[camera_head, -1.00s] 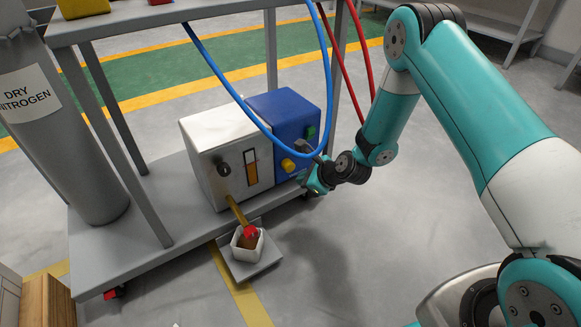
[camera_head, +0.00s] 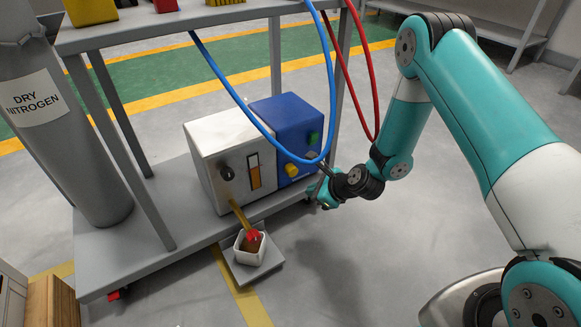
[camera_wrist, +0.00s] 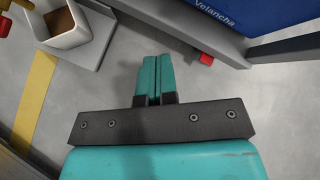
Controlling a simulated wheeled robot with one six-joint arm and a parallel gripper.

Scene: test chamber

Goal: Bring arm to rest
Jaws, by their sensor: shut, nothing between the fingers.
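My teal arm (camera_head: 490,95) reaches in from the right in the head view, its elbow raised and its forearm hanging down. My gripper (camera_head: 318,198) is at its end, just right of the blue box on the cart's lower shelf. In the wrist view my gripper (camera_wrist: 153,62) has its two teal fingers together, with nothing between them. It is over bare grey floor there, apart from the cart.
A cart (camera_head: 180,225) carries a white box (camera_head: 222,150), a blue box (camera_head: 285,120) and a grey "DRY NITROGEN" cylinder (camera_head: 85,150). Blue (camera_head: 250,110) and red (camera_head: 366,75) hoses hang near my arm. A white cup (camera_head: 250,256) with brown contents stands on a small plate.

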